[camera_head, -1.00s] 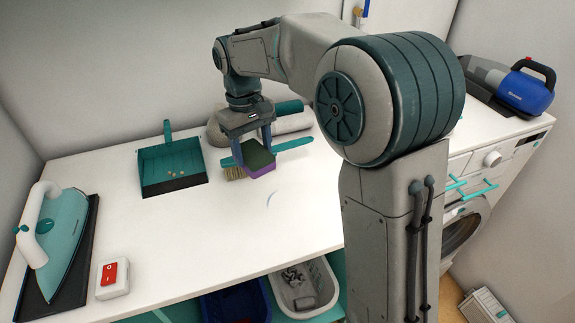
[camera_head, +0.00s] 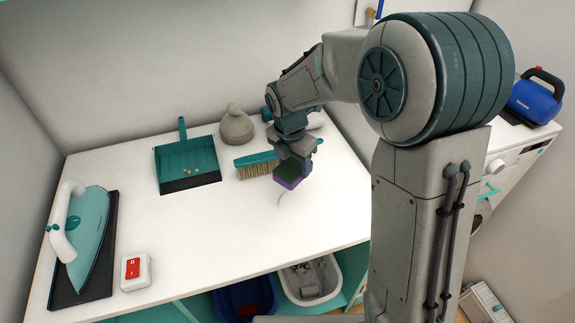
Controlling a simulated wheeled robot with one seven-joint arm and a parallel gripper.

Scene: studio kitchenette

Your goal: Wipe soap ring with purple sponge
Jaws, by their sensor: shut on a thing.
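My gripper (camera_head: 292,163) is shut on the purple sponge (camera_head: 288,183), which has a dark green top layer. The sponge is low over the white worktop, right of the middle. I cannot tell whether it touches the surface. The soap ring (camera_head: 280,199) shows as a faint bluish arc on the worktop, just in front and to the left of the sponge. The rest of the ring is hidden or too faint to make out.
A teal brush (camera_head: 258,165) lies just behind the sponge. A teal dustpan (camera_head: 188,163) with crumbs and a grey lidded pot (camera_head: 236,127) stand farther back. An iron (camera_head: 88,235) and a red switch box (camera_head: 135,271) are at left. The worktop's front middle is clear.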

